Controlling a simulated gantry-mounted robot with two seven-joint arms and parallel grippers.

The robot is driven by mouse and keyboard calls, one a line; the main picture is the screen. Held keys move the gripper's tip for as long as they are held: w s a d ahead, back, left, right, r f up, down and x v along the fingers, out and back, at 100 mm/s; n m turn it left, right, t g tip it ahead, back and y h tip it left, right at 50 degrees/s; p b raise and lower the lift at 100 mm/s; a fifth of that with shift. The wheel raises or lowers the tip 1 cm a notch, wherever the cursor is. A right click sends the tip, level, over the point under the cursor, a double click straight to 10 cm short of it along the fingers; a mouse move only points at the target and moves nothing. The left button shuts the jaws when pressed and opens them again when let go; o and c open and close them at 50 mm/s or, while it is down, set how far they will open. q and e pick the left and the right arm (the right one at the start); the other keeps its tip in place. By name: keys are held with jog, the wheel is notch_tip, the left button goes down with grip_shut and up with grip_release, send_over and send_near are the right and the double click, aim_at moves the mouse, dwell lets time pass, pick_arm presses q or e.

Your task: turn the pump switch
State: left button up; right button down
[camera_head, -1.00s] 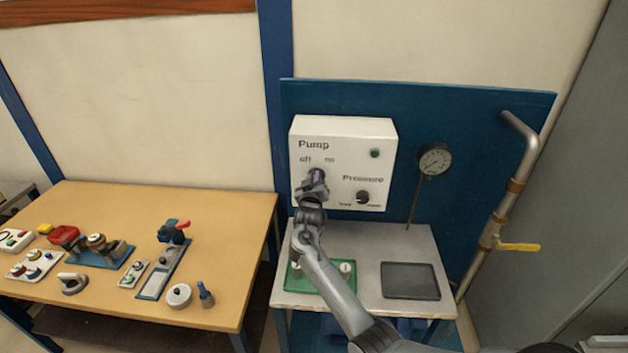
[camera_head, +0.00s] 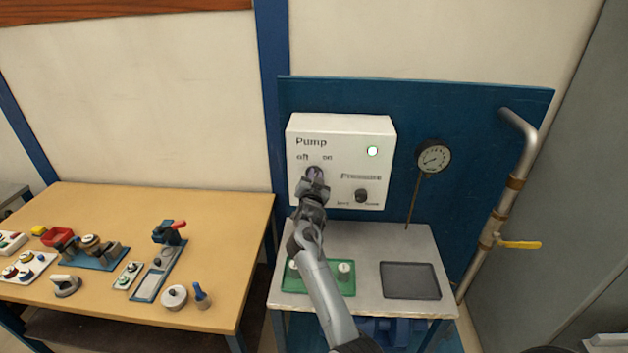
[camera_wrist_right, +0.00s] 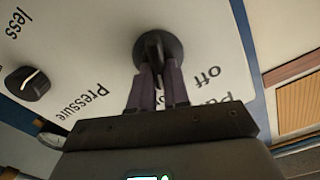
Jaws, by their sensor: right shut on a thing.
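The white pump box (camera_head: 340,135) is mounted on the blue back panel, with the labels "Pump", "off" and "on". The round indicator (camera_head: 372,151) at its upper right is lit bright. My right gripper (camera_head: 315,176) is at the pump switch below the off/on labels and largely hides it in the head view. In the right wrist view, the dark round pump switch (camera_wrist_right: 158,44) shows with the two fingers of my right gripper (camera_wrist_right: 157,78) shut on its grip. My left gripper is not in view.
A pressure knob (camera_head: 361,196) sits right of the switch. A gauge (camera_head: 433,157), a pipe with a yellow valve handle (camera_head: 518,245), a green tray (camera_head: 340,284) and a dark pad (camera_head: 409,281) are nearby. A wooden table (camera_head: 110,305) with several parts stands at left.

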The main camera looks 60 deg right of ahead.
jog(key=shift+s+m, duration=0.1)
jog(key=shift+m, duration=0.6)
jog(key=c, duration=1.1)
grip_release()
jog(key=v, duration=1)
jog(key=shift+s+a, duration=0.2)
jog(key=shift+a, duration=0.15)
